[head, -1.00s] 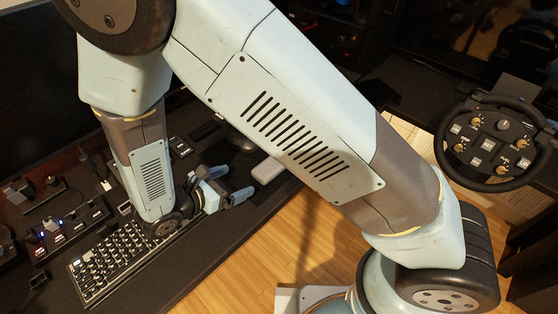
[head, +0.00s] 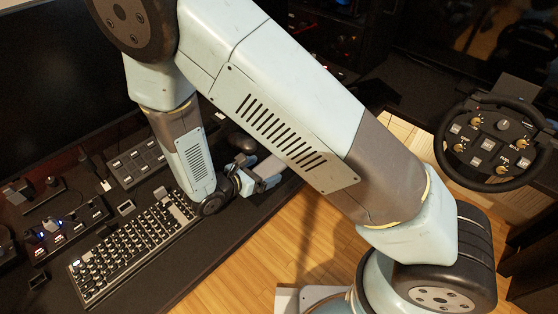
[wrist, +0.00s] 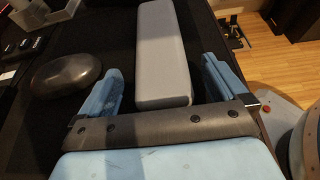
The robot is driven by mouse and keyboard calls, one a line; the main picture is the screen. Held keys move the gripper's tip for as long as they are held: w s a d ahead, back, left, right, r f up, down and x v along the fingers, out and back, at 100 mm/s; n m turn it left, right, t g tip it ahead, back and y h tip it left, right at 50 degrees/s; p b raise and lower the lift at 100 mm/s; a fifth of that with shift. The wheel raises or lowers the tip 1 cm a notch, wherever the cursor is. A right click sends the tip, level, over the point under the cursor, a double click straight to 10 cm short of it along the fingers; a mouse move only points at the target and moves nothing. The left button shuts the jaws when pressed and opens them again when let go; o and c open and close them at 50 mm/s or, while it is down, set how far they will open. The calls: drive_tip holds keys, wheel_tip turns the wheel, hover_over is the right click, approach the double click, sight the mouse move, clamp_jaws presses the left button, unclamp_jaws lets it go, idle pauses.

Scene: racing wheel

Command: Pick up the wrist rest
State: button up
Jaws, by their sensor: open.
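The wrist rest (wrist: 163,55) is a long light-grey bar lying on the dark desk. In the wrist view its near end lies between the two blue fingers of my gripper (wrist: 165,85), with gaps on both sides. My gripper is open and holds nothing. In the head view my gripper (head: 270,176) is low over the desk's front edge, and the wrist rest (head: 270,166) is partly hidden behind its fingers. I cannot tell whether a finger touches it there.
A dark mouse (wrist: 66,74) sits left of my gripper. The keyboard (head: 135,245) and a button panel (head: 137,163) are on the desk (head: 215,240) to the left. A steering wheel (head: 490,143) stands at the right. Wooden floor lies beyond the desk edge.

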drive_tip(key=shift+x, duration=0.9)
drive_tip(key=shift+c, duration=0.5)
drive_tip(key=c, duration=1.1)
drive_tip(key=shift+r, duration=0.1)
drive_tip(key=shift+c, duration=0.2)
